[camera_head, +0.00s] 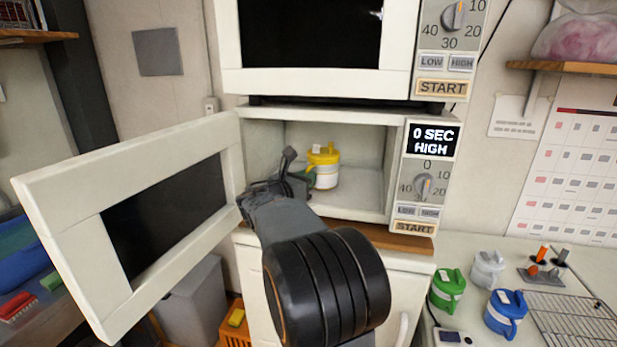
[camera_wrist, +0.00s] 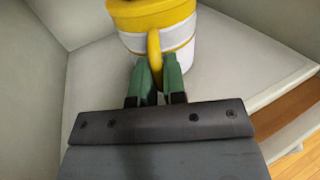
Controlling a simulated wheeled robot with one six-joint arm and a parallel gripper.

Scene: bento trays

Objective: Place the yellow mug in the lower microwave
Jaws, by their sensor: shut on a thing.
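The yellow mug (camera_head: 326,176) has a white lower body and a yellow lid and handle. It is inside the open lower microwave (camera_head: 362,212), upright, near the middle of the cavity. In the wrist view the mug (camera_wrist: 183,48) is straight ahead, and my gripper (camera_wrist: 158,80) has its green fingers shut on the yellow handle. In the head view my gripper (camera_head: 303,172) reaches into the cavity from the front left. I cannot tell whether the mug's base touches the microwave floor.
The lower microwave's door (camera_head: 60,240) stands wide open to the left. The closed upper microwave (camera_head: 310,83) is directly above. On the right counter are a green mug (camera_head: 446,290), a white mug (camera_head: 487,269), a blue mug (camera_head: 504,314) and a wire rack (camera_head: 575,318).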

